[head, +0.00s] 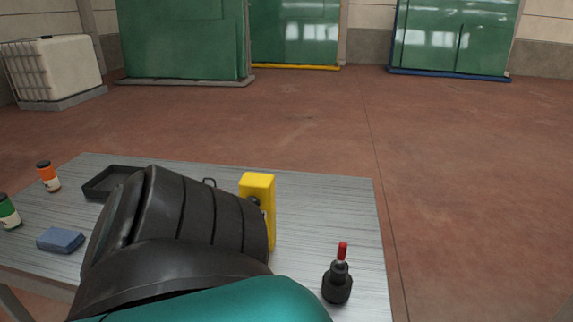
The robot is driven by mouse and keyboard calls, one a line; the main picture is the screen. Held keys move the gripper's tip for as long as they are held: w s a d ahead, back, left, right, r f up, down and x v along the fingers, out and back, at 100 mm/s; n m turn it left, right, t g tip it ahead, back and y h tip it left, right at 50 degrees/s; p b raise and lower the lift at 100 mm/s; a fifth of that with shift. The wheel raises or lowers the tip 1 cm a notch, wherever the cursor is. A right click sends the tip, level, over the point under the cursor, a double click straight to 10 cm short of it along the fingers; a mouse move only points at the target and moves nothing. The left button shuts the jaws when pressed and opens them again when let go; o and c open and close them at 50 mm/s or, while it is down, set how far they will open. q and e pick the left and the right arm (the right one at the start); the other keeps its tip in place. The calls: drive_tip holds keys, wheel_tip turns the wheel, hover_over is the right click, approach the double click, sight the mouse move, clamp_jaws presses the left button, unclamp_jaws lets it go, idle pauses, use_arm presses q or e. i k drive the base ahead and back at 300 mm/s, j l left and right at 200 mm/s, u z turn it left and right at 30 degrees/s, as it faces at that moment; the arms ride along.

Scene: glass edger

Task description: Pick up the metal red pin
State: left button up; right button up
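The metal red pin (342,251) has a red tip on a short metallic part. It stands upright in a black round base (337,285) near the right front part of the grey table. The pin is in plain view, and nothing touches it. A large black and teal link of my own arm crosses the front of the table to the left of the pin. Neither of my grippers shows in the head view.
A yellow box-shaped device (259,190) stands behind my arm. A black tray (106,182), a blue block (60,240), an orange bottle (48,177) and a green bottle (8,213) are at the left. The table (335,205) is clear behind the pin.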

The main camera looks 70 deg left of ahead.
sight(342, 247)
drive_tip(key=l+u, duration=0.1)
drive_tip(key=u, duration=1.65)
